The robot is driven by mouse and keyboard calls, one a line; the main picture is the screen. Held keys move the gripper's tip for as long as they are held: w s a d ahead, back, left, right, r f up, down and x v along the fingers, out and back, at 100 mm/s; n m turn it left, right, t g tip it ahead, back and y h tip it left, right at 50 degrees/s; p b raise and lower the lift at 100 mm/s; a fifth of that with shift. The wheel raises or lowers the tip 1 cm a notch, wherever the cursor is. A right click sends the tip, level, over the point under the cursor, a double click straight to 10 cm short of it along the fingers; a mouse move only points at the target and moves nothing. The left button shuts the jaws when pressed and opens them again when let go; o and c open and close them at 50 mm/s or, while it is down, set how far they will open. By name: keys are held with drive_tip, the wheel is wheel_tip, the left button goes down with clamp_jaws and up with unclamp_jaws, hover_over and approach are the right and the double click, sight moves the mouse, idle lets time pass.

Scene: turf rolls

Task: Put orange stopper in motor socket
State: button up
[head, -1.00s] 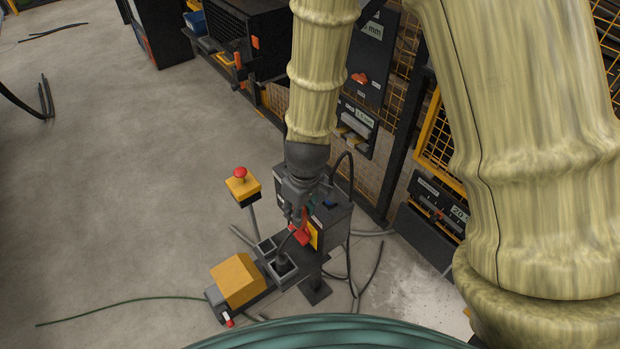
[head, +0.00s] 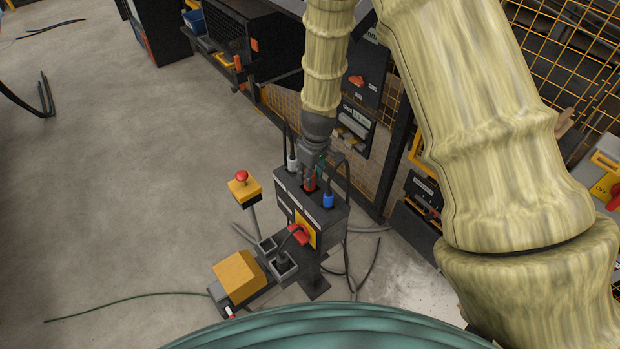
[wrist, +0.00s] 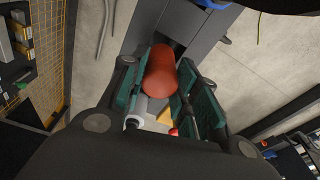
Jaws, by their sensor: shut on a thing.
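The orange stopper (head: 310,184) is between the fingers of my gripper (head: 313,172), over the top of the grey socket box (head: 292,190). In the wrist view the stopper (wrist: 160,72) shows as a red-orange rounded cylinder between the two green finger pads of my gripper (wrist: 165,90). My gripper is shut on it. A white plug (head: 291,163) stands on the box top to its left and a blue plug (head: 328,200) to its right. Labels line the box front, but I cannot read which one marks the motor socket. I cannot tell whether the stopper's lower end touches a socket.
A yellow plate with a red switch (head: 299,234) is on the box front. An emergency stop post (head: 242,186) and an orange-yellow pedal unit (head: 239,277) stand left of and below the box. Black cables hang around it. A mesh fence (head: 361,172) stands behind. Floor at left is mostly open.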

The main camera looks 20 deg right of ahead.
sight(314, 175)
drive_tip(key=shift+f+p, duration=0.8)
drive_tip(key=shift+f, duration=0.95)
drive_tip(key=shift+f, duration=0.15)
drive_tip(key=o, duration=0.9)
drive_tip(key=shift+s+d+r+b, duration=0.2)
drive_tip(key=shift+r+b, duration=0.5)
drive_tip(key=shift+r, duration=1.35)
drive_tip(key=shift+s+d+r+b, duration=0.2)
drive_tip(key=shift+r+b, duration=0.55)
drive_tip(key=shift+r, duration=1.3)
drive_tip(key=shift+s+r+b, duration=0.25)
drive_tip(key=shift+r+b, duration=0.45)
drive_tip(key=shift+r, duration=1.35)
